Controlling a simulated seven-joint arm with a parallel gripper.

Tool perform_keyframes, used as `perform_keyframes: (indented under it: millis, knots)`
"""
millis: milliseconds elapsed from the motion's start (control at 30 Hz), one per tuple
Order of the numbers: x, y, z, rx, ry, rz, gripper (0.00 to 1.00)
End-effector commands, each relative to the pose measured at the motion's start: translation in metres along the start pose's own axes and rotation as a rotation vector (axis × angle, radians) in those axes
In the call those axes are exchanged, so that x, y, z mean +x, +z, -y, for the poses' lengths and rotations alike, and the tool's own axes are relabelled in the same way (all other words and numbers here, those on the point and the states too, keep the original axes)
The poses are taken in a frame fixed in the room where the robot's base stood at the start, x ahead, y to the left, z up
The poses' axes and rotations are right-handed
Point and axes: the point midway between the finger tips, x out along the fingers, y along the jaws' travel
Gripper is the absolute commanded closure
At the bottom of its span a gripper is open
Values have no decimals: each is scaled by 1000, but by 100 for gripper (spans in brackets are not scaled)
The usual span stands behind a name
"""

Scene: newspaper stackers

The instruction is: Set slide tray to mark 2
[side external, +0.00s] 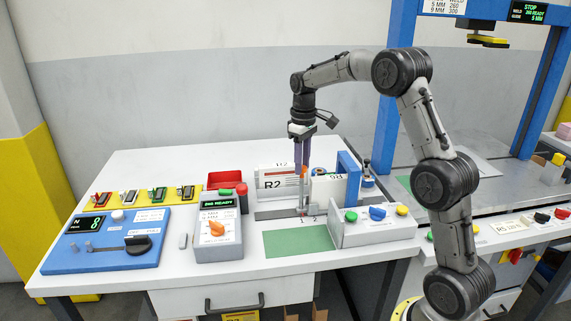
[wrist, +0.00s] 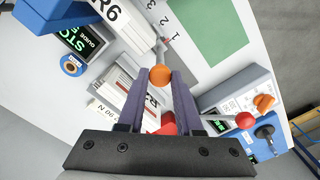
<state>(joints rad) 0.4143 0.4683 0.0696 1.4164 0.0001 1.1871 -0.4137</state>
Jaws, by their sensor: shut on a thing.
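My gripper (side external: 303,165) points down over the grey slide rail (side external: 275,213) on the white table. In the wrist view its purple fingers (wrist: 160,80) are shut on a round orange knob (wrist: 160,75). A grey rod runs from the knob toward the printed marks 1, 2 and 3 (wrist: 171,22). A white newspaper stack labelled R2 (side external: 271,184) stands left of the gripper, and a stack labelled R6 (side external: 327,190) stands right of it. The fingers partly hide the tray, and I cannot tell exactly which mark it sits at.
A blue frame (side external: 348,178) stands right of the R6 stack. A grey button box (side external: 375,229) is in front of it. A control box with an orange dial (side external: 217,229) and a blue panel (side external: 105,241) lie left. A green mat (side external: 298,241) is clear in front.

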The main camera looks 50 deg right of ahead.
Motion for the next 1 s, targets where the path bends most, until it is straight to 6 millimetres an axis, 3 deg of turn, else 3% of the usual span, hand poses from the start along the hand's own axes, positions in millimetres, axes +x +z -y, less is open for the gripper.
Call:
perform_keyframes:
  millis: [300,833,867,1000]
  knots:
    - [-1,21,-20,0,-1,1,100]
    - [-1,24,-23,-2,0,0,100]
    - [-1,24,-23,-2,0,0,60]
    - [-1,24,-23,-1,0,0,36]
